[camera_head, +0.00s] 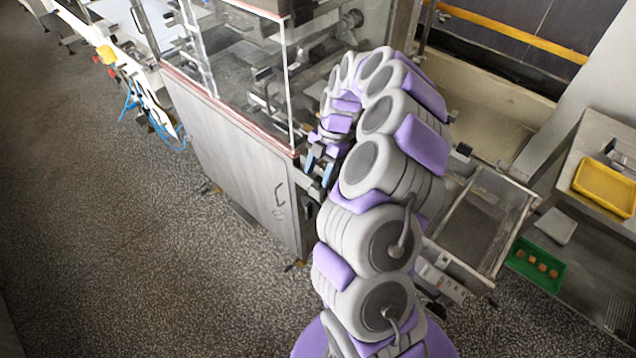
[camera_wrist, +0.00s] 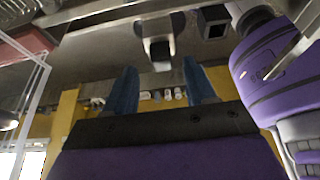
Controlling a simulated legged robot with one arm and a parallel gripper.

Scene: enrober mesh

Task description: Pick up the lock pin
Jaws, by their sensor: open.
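My gripper (camera_head: 319,165) is at the side of the steel machine, with its blue fingers partly hidden by my arm. In the wrist view my gripper (camera_wrist: 162,82) has its two blue fingers well apart, with nothing held between them. A small metal block with a dark end (camera_wrist: 160,48) sticks out from a steel surface, just beyond and between the fingertips. It may be the lock pin, but I cannot tell for sure. I cannot make out the lock pin in the head view.
The steel machine (camera_head: 235,150) has a clear-panelled enclosure above it. A mesh-topped frame (camera_head: 490,215) stands right of my arm. Further right are a yellow tray (camera_head: 606,187) and a green crate (camera_head: 520,266) holding brown pieces. The speckled floor (camera_head: 110,240) at left is clear.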

